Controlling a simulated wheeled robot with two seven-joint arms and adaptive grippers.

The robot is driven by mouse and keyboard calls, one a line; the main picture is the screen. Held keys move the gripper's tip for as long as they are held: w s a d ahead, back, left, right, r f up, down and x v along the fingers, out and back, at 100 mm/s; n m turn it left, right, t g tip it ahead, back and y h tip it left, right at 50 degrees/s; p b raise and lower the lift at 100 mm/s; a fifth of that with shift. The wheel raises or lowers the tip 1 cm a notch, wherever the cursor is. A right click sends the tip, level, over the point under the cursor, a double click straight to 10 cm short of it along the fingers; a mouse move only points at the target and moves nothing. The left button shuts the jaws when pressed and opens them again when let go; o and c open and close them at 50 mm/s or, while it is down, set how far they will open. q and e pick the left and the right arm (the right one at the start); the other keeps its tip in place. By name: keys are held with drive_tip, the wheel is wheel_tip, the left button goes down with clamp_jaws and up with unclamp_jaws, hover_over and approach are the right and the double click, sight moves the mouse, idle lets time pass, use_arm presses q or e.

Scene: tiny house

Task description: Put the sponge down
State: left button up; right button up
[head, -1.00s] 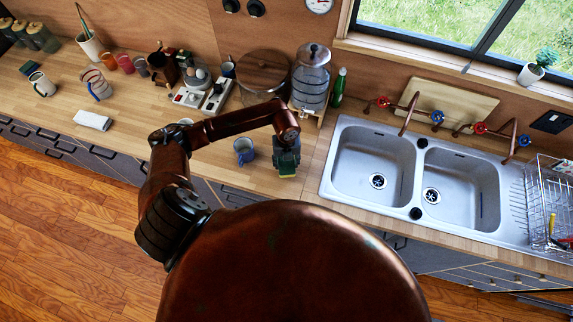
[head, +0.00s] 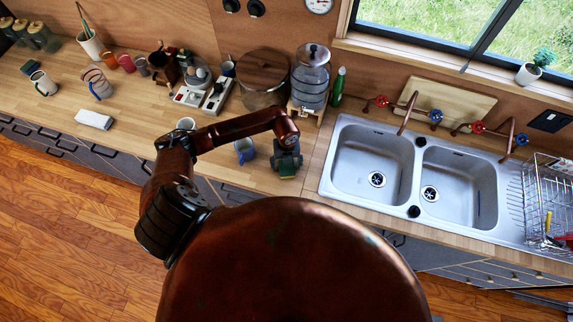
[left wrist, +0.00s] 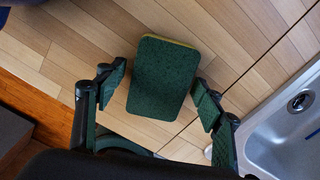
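The sponge (left wrist: 162,78), dark green with a thin yellow edge, shows in the left wrist view over the wooden counter (left wrist: 60,60). It appears to lie on the counter. My left gripper (left wrist: 160,97) is open, with one finger on each side of the sponge and apparent gaps between. In the head view my left gripper (head: 286,162) is low over the counter, left of the sink, and the sponge (head: 287,173) shows only partly below it. My right gripper is not in view.
A double sink (head: 415,180) is just right of the gripper. A glass dispenser (head: 310,82) stands behind.

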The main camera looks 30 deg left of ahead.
sight(287, 165)
use_arm(q)
drive_tip(key=shift+r, duration=0.3)
drive_tip(key=shift+w+r, duration=0.1)
drive_tip(key=shift+r, duration=0.25)
wheel_tip(287, 165, up, 11)
drive_tip(key=b, duration=0.3)
idle(0.3)
